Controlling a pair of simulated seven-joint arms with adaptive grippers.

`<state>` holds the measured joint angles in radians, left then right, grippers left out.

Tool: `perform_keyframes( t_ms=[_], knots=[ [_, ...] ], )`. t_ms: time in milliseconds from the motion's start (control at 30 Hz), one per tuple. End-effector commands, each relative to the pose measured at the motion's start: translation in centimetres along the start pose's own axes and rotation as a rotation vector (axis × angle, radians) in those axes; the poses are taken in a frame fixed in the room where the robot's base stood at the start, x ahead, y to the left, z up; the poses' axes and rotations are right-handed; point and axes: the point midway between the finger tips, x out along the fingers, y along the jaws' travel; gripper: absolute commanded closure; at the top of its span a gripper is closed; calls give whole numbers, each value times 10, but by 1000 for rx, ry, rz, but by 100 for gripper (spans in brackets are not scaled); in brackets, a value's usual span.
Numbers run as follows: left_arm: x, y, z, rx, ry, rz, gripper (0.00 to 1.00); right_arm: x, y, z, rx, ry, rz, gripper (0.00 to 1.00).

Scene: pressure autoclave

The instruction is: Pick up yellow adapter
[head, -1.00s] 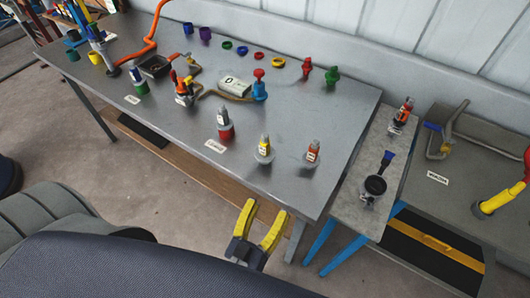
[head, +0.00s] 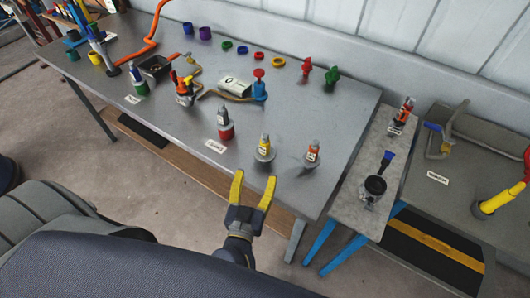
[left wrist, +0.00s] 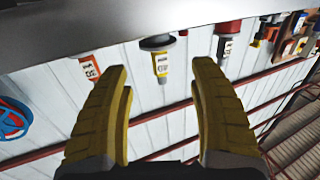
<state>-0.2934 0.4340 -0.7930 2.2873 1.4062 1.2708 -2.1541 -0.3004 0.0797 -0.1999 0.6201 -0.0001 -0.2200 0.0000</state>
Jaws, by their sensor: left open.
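The yellow adapter (head: 264,147) stands upright near the front edge of the grey table, on a round grey base. It has a yellow body and a grey tip. My left gripper (head: 255,176) is open and empty, just in front of the table edge, with its two yellow fingers pointing at the adapter. In the left wrist view the adapter (left wrist: 161,63) appears upside down between the fingertips, with a gap beyond them. My right gripper is not in view.
A red-orange adapter (head: 313,152) stands close to the right and a red-based one (head: 225,125) to the left. Several coloured rings and valves lie further back. A narrow side table (head: 350,208) stands at the right.

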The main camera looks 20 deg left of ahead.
Motion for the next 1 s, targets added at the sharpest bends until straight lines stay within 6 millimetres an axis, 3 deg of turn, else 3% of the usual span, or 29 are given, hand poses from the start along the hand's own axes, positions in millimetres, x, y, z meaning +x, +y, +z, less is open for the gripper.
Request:
perform_keyframes(
  t_ms=[233, 567, 1000],
  knots=[
    [37, 0, -1, 2, 3, 0, 38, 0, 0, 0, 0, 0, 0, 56],
    [53, 0, 0, 1, 1, 0, 38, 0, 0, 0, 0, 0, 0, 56],
    [99, 3, -2, 1, 1, 0, 38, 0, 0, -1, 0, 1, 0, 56]
  ],
)
